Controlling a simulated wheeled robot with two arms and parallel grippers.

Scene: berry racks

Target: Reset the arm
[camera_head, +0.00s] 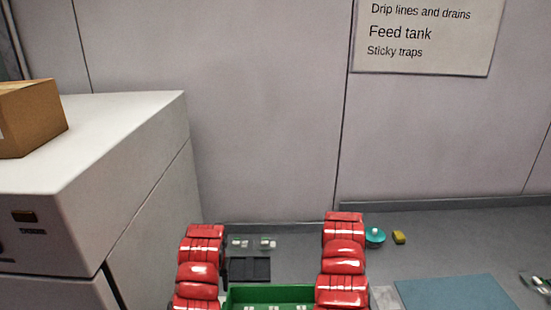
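My two red, segmented arms rise from the bottom edge, the left one left of centre and the right one right of centre. No fingertips of either gripper can be made out, so I cannot see whether they hold anything. A small dark part shows beside the left arm; I cannot tell what it is. A green crate (270,292) lies between the arms, cut off by the bottom edge, with small pale items in it.
A white cabinet (95,125) with a cardboard box (30,117) on top stands at left. Beyond the arms are a dark tray (250,269), a teal round item (375,237) and a yellow block (398,237). A blue-grey mat (458,293) lies right. A sign (428,58) hangs on the wall.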

